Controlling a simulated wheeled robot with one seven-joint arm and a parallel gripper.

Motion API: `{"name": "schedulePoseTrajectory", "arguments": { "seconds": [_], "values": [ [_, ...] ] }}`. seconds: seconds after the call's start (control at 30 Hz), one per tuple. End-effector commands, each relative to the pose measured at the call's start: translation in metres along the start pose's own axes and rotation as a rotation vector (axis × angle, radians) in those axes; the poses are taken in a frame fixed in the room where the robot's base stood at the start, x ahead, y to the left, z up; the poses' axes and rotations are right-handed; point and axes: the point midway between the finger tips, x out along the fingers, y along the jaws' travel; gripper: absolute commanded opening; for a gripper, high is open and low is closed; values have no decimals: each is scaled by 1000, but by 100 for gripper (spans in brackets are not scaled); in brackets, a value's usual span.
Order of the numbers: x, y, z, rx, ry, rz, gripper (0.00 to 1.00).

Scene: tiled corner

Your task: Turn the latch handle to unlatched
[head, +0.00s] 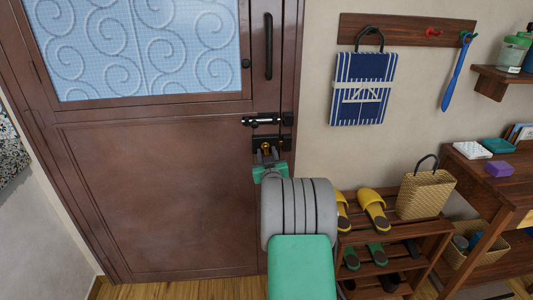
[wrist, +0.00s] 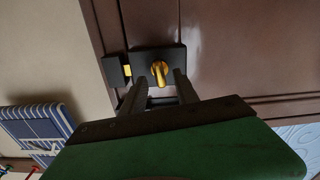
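The latch is a black plate on the brown door (head: 150,190) near its right edge, below a black slide bolt (head: 262,120). In the wrist view a gold latch handle (wrist: 160,72) sits on the black latch plate (wrist: 172,56). A gold bolt (wrist: 127,71) shows between the plate and a black keeper block (wrist: 115,70) on the frame. My gripper (wrist: 161,84) is open, its two dark fingers apart on either side of the handle's lower end. I cannot tell whether they touch it. In the head view my gripper (head: 268,155) is just below the latch.
A vertical black pull handle (head: 268,46) is above the latch. A blue bag (head: 363,88) hangs from a wall rack (head: 405,30) to the right. A shoe rack (head: 395,240) with slippers and a basket (head: 425,193) stands right of my arm.

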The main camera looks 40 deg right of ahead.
Motion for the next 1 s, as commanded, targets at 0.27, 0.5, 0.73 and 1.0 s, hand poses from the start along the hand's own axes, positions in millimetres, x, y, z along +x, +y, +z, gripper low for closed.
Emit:
{"name": "schedulePoseTrajectory", "arguments": {
  "seconds": [0.27,0.5,0.73,1.0],
  "values": [
    [10,0,0,1,-1,0,36],
    [10,0,0,1,-1,0,22],
    [10,0,0,1,-1,0,4],
    [10,0,0,1,-1,-1,0]
  ]
}}
